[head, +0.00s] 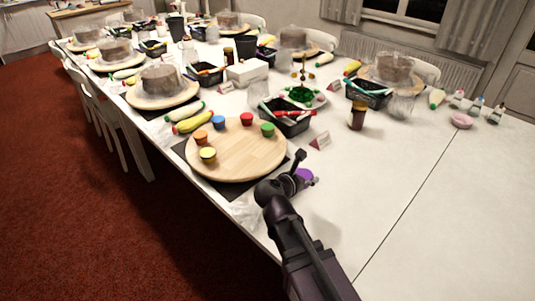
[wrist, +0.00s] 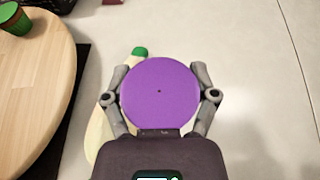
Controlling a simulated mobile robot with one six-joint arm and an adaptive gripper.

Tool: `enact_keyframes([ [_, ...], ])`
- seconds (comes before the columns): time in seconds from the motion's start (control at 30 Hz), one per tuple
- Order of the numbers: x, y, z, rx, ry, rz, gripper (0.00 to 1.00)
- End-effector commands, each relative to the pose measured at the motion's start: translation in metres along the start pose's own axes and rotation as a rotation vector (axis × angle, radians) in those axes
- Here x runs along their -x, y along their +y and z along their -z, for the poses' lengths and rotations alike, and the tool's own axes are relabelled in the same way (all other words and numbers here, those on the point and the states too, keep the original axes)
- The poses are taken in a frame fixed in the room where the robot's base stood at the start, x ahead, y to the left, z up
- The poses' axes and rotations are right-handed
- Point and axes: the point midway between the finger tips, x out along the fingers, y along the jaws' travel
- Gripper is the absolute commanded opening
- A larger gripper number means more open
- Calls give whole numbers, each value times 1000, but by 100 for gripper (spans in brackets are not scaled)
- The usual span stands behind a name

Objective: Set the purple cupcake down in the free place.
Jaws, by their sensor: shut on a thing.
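The purple cupcake (wrist: 160,93) is held between the two fingers of my gripper (wrist: 160,95), which is shut on it. In the head view the purple cupcake (head: 306,174) shows partly behind my gripper (head: 302,176), off the front right of the round wooden turntable (head: 237,160). On the turntable stand a yellow cupcake (head: 208,155), an orange one (head: 201,135), a blue one (head: 218,122), a red one (head: 246,118) and a green one (head: 267,130). The front right of the turntable is bare. The green cupcake (wrist: 15,18) also shows in the wrist view.
A pale piping bag with a green cap (wrist: 139,52) lies below the held cupcake. A card (head: 320,140), a black tray (head: 287,120) and a brown jar (head: 357,116) stand beyond.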

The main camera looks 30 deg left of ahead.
Motion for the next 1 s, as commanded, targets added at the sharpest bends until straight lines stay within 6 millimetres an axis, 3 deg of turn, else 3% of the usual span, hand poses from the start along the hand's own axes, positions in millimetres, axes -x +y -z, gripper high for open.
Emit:
enact_keyframes([
  [0.3, 18, 72, 5, 26, 0, -65, 28],
  [0.43, 27, 95, 8, 35, 0, -87, 28],
  [1.0, 28, 107, 9, 38, 0, -95, 28],
])
